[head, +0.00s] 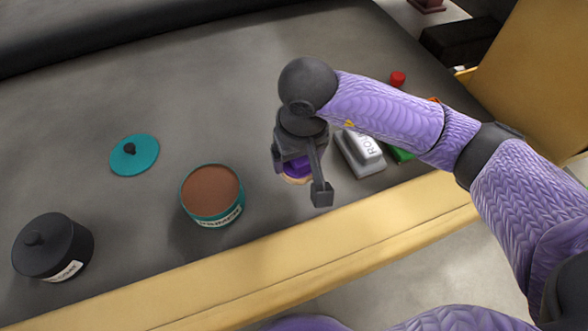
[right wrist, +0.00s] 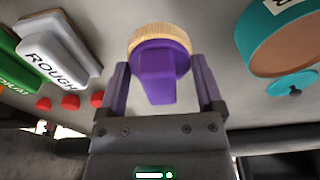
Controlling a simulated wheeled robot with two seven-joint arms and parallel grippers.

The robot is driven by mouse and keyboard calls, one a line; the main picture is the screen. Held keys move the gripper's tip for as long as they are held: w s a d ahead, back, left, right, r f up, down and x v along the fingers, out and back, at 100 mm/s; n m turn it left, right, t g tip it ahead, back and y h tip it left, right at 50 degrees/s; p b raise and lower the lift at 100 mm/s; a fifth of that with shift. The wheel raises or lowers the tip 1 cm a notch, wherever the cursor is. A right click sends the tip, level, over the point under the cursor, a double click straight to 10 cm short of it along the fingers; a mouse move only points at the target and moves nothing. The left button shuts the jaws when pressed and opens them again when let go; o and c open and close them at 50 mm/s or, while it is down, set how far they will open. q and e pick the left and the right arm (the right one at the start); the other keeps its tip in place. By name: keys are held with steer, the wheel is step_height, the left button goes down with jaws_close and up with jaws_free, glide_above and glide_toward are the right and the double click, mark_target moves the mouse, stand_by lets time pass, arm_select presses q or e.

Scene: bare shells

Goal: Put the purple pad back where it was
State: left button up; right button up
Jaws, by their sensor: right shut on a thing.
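The purple pad (head: 297,167) has a purple grip and a round tan bristly or spongy face. My right gripper (head: 300,178) is over it, with one finger on each side, and is shut on it. In the right wrist view the pad (right wrist: 158,72) sits between the two fingers of the gripper (right wrist: 161,88), its tan face pointing away from the palm. Whether the pad touches the table I cannot tell. My left gripper is not in view.
A teal tub (head: 211,195) with brown contents stands left of the pad; its teal lid (head: 134,155) lies behind it. A black lidded pot (head: 52,247) is far left. A grey block marked ROUGH (head: 360,153), a green block (head: 400,154) and a red piece (head: 397,78) are right. A tan front edge (head: 250,272) borders the surface.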

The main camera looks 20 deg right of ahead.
mark_target(298, 176)
step_height(298, 176, down, 6)
steer(key=shift+r+b, duration=0.15)
steer(key=shift+b, duration=1.05)
steer(key=shift+r, duration=0.25)
steer(key=shift+c, duration=0.6)
steer(key=o, duration=0.8)
steer(key=shift+f, duration=0.1)
steer(key=shift+o, duration=0.8)
steer(key=r+p, duration=0.2)
steer(key=r, duration=0.2)
steer(key=s+r+p, duration=0.1)
steer(key=r+p, duration=0.2)
steer(key=r, duration=0.1)
steer(key=r+p, duration=0.2)
steer(key=r, duration=0.2)
steer(key=shift+s+r, duration=0.25)
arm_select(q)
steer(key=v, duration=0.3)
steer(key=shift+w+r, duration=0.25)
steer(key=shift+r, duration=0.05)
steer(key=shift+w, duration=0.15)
arm_select(e)
steer(key=shift+f, duration=0.1)
